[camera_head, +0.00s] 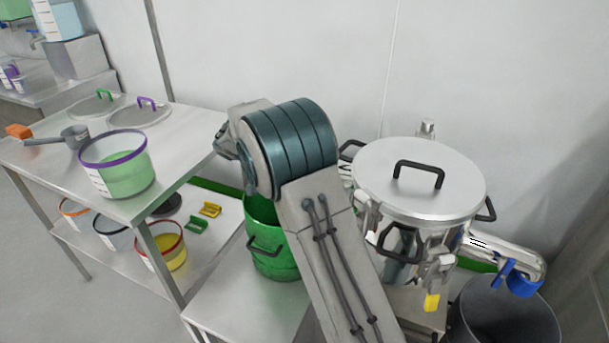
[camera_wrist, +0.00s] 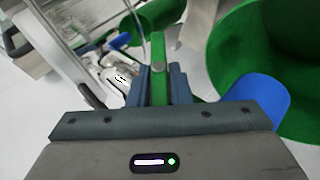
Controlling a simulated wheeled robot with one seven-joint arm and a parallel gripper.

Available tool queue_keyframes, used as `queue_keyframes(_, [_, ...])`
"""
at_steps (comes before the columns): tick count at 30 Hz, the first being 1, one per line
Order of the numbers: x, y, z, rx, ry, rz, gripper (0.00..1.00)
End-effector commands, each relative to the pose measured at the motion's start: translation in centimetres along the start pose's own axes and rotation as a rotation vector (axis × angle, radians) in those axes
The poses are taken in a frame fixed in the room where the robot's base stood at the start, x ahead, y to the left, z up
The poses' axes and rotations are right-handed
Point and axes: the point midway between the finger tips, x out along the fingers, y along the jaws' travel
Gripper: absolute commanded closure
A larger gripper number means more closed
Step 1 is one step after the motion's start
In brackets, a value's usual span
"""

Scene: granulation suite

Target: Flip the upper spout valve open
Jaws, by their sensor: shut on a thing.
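In the wrist view, my gripper (camera_wrist: 160,88) is shut on a narrow green lever (camera_wrist: 158,50) with a round grey pin on it; this looks like a valve handle. The lever stands between the two blue-grey fingers and reaches past their tips. What it is fixed to is mostly hidden. In the head view, my arm's large elbow blocks the middle, and my gripper and the green lever cannot be made out there. A steel vessel (camera_head: 420,205) with a lidded top stands at the right. A steel spout pipe (camera_head: 505,256) with a blue lever (camera_head: 520,281) leaves its right side.
A green bucket (camera_head: 270,262) stands behind my arm on a low steel bench. A dark grey bin (camera_head: 505,318) sits under the spout pipe. A steel table (camera_head: 60,160) at the left holds a purple-rimmed tub (camera_head: 118,165), a scoop (camera_head: 70,137) and lids.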

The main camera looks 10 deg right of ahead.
Motion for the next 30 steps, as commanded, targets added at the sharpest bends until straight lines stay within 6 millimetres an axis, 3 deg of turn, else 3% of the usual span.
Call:
queue_keyframes(18, [0.05,-0.6,0.05,-0.211,0.003,0.51,1.0])
queue_keyframes(30, [0.21,-0.74,0.11,-0.281,0.001,0.676,1.0])
